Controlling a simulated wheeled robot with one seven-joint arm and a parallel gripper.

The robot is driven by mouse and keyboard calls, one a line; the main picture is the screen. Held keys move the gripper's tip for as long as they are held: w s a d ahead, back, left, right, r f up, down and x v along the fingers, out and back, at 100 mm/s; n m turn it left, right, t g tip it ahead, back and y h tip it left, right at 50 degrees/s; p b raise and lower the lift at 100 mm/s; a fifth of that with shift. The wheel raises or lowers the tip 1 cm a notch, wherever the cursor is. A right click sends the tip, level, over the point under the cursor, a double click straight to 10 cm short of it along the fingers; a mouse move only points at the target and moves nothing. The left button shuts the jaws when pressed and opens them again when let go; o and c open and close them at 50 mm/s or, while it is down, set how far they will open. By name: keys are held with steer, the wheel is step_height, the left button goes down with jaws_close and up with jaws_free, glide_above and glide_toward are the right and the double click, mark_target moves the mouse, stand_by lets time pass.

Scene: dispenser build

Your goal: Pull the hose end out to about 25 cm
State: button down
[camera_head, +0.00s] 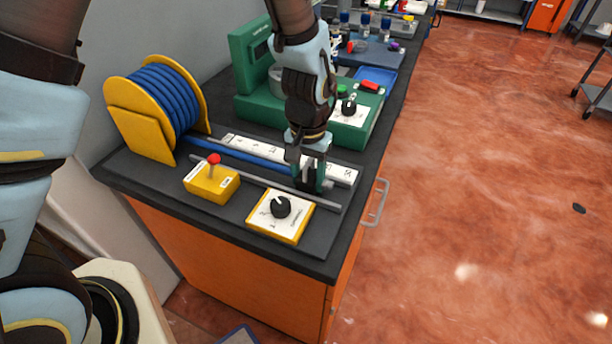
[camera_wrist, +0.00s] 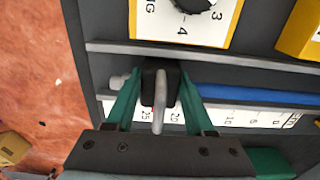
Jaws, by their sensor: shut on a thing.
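My gripper (camera_head: 310,178) is over the guide strip at the front right of the bench. In the wrist view, my gripper (camera_wrist: 160,80) has its green fingers on both sides of the black block of the hose end (camera_wrist: 151,74), shut on it. A grey upright piece stands on the block, and a grey tip sticks out to its left. The blue hose (camera_head: 235,154) runs straight from the yellow reel (camera_head: 140,125) to my gripper. The white ruler (camera_head: 343,174) lies alongside. In the wrist view, the block sits beside the 20 and 25 marks of the ruler (camera_wrist: 255,119).
A yellow box with a red-tipped lever (camera_head: 210,188) and a yellow dial box (camera_head: 280,216) stand in front of the hose, beyond a thin grey rail (camera_head: 250,184). A green machine (camera_head: 250,80) stands behind the ruler. The bench edge is close on the right.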

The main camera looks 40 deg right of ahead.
steer(key=shift+s+d, duration=0.35)
steer(key=shift+s, duration=0.15)
steer(key=shift+c, duration=0.9)
jaws_free()
steer(key=shift+r, duration=0.1)
step_height(320, 180, up, 11)
steer(key=b, duration=0.3)
steer(key=w+a+n, duration=0.5)
steer(key=w+a, duration=1)
steer(key=w+a+r+n+t, duration=0.1)
steer(key=a+n, duration=0.5)
steer(key=a, duration=1.7)
steer(key=shift+w+a+r+t, duration=0.15)
steer(key=shift+w+t, duration=0.15)
steer(key=shift+w, duration=0.25)
